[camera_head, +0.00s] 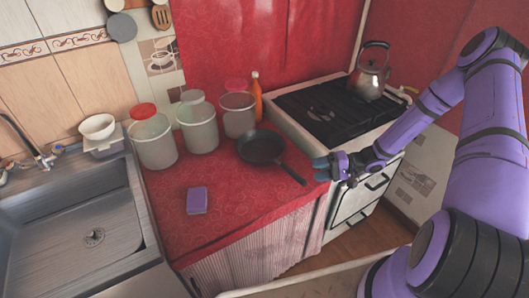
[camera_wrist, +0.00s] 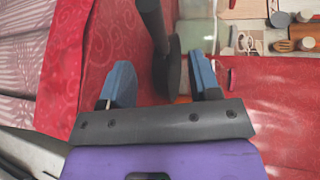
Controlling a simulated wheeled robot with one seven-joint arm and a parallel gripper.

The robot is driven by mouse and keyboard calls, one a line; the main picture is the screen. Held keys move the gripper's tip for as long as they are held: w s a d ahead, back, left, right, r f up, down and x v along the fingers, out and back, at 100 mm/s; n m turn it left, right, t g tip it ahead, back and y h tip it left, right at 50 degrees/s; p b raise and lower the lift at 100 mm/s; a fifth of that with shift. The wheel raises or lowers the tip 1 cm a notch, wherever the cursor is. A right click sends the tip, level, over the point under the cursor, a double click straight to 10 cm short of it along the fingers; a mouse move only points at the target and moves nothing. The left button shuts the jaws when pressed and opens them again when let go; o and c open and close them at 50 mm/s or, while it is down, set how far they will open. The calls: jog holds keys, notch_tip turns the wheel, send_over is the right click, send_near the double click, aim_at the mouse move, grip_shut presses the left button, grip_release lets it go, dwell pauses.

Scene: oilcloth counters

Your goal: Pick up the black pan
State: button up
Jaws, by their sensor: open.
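The black pan (camera_head: 262,147) sits on the red oilcloth counter, its handle pointing to the lower right toward the counter's front edge. My gripper (camera_head: 319,168) is just right of the handle's end, beside the stove. In the wrist view, my gripper (camera_wrist: 161,76) shows two blue fingers spread apart. The pan's dark handle (camera_wrist: 153,24) appears beyond them, between the two fingertips in the picture. I see no contact between the fingers and the handle.
A stove (camera_head: 335,112) with a kettle (camera_head: 370,78) stands at right. Several lidded canisters (camera_head: 153,143) and an orange bottle (camera_head: 256,98) line the back of the counter. A purple sponge-like block (camera_head: 197,200) lies at its front left. A sink (camera_head: 70,225) is at left.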

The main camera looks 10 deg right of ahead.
aim_at(294, 174)
jog(key=shift+f+x, duration=0.1)
jog(key=shift+x, duration=2.1)
jog(key=shift+f+x, duration=0.15)
jog(key=shift+x, duration=2.05)
jog(key=shift+w+r, duration=0.15)
grip_shut()
